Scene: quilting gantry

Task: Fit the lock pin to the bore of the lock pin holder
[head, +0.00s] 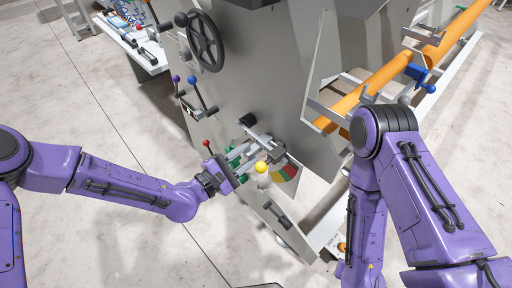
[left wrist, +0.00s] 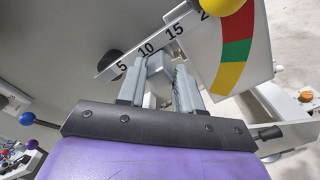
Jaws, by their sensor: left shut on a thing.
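My left gripper (head: 243,156) reaches in from the left to the grey machine's front, beside a yellow ball knob (head: 262,167) and a coloured scale plate (head: 287,172). In the left wrist view its two grey fingers (left wrist: 160,75) stand close together around a small grey piece (left wrist: 152,98). This piece looks like the lock pin, but the fingers hide most of it. The finger ends lie in front of the numbered scale strip (left wrist: 145,50). I cannot make out the lock pin holder's bore. My right gripper is out of view.
A black handwheel (head: 205,42) and ball-ended levers (head: 202,95) stick out of the machine above the left gripper. A red ball lever (head: 206,143) is close to that gripper. Orange rollers (head: 395,65) are at the upper right.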

